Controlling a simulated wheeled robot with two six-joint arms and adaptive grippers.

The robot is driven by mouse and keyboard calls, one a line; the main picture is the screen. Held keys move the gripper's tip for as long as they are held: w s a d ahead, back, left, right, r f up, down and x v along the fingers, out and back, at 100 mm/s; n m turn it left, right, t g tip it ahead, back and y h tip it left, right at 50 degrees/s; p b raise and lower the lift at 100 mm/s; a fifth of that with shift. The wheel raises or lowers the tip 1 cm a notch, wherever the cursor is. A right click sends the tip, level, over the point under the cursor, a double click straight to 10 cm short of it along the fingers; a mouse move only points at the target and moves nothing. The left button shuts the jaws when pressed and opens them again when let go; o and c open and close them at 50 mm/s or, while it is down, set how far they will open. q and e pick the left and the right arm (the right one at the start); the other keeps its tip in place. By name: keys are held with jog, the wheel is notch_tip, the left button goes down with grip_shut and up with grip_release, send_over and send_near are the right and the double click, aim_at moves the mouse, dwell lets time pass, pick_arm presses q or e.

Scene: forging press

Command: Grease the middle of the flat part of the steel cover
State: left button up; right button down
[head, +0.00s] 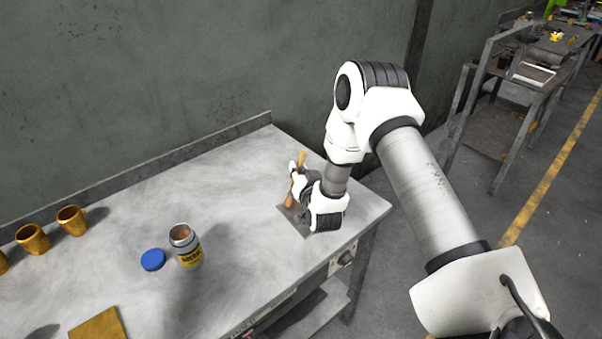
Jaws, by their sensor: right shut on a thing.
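My right gripper (300,186) is shut on a brush with a wooden handle (301,160), held roughly upright with its handle end up. The brush's lower end is near a dark flat plate (287,214) on the table's right part; I cannot tell whether they touch. The gripper and wrist hide part of that plate. An open grey can with a yellow label (188,252) stands left of the gripper, brown stuff inside it. A blue lid (153,260) lies beside the can. No thing shows clearly as the steel cover. My left gripper is out of view.
The metal table (225,180) has a raised back edge against the wall. Several brass-coloured cups (72,220) stand at the left, and a yellowish flat plate (98,326) lies at the front left. The table between can and brush is clear. A grey rack (520,105) stands at the far right.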

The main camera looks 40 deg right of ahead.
jog(key=shift+w, duration=0.15)
jog(key=shift+s, duration=0.45)
dwell(1.2)
jog(key=shift+r, duration=0.1)
